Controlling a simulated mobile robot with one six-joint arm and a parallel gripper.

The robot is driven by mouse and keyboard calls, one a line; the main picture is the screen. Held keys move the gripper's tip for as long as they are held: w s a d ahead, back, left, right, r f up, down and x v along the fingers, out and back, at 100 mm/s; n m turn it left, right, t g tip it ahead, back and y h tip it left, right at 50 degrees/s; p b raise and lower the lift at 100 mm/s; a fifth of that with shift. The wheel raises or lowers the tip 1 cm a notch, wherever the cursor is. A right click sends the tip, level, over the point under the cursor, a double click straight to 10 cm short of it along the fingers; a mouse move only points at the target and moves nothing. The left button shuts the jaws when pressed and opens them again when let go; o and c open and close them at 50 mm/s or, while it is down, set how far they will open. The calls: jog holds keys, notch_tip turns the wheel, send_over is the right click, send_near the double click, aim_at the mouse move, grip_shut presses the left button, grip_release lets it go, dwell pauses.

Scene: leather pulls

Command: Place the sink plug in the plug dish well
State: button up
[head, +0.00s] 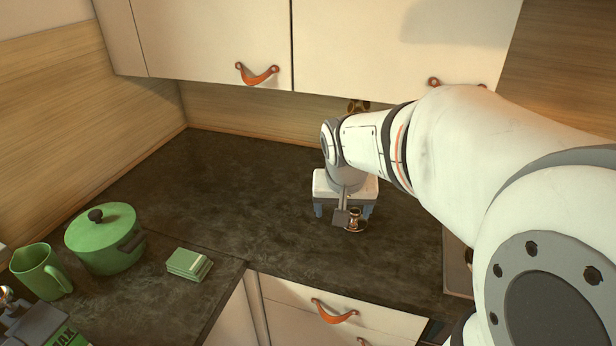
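My gripper (343,211) points down over the dark countertop (250,190). Its two blue-grey fingertips stand wide apart, one at each end of the white gripper body, so it looks open. A small shiny brass-coloured piece with a round base (355,226) is at the gripper's front, near the right fingertip. It may be the sink plug or the plug dish; I cannot tell which. A grey plate on my gripper partly covers its left side. Whether it touches a finger is unclear. I cannot make out a separate dish well.
A green lidded pot (103,240), a green jug (41,271) and a small green stack (189,264) stand at left. Upper cabinets (210,40) overhang the back. A brass fitting (358,105) shows beneath them. The counter left of my gripper is clear. My arm hides much of the right.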

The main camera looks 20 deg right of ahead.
aim_at(355, 212)
jog(key=o, duration=0.4)
jog(key=w+d+f+m+b, duration=0.1)
jog(key=w+d+f, duration=0.2)
jog(key=w, duration=0.1)
jog(key=w+d+f+m+h+b, duration=0.1)
jog(key=w+d+f+m, duration=0.1)
jog(key=w+d+f, duration=0.1)
jog(key=w+d+f+m+b, duration=0.1)
jog(key=w+d+f, duration=0.1)
jog(key=w+f, duration=0.2)
jog(key=shift+w+d+f, duration=0.15)
jog(key=shift+w+d, duration=0.05)
jog(key=shift+w, duration=0.35)
jog(key=shift+w+d+f, duration=0.1)
jog(key=shift+w+d, duration=0.1)
jog(key=shift+w, duration=0.3)
jog(key=shift+s+p+x, duration=0.2)
jog(key=shift+x, duration=1.7)
jog(key=shift+s+p+x, duration=0.15)
jog(key=shift+x, duration=1.75)
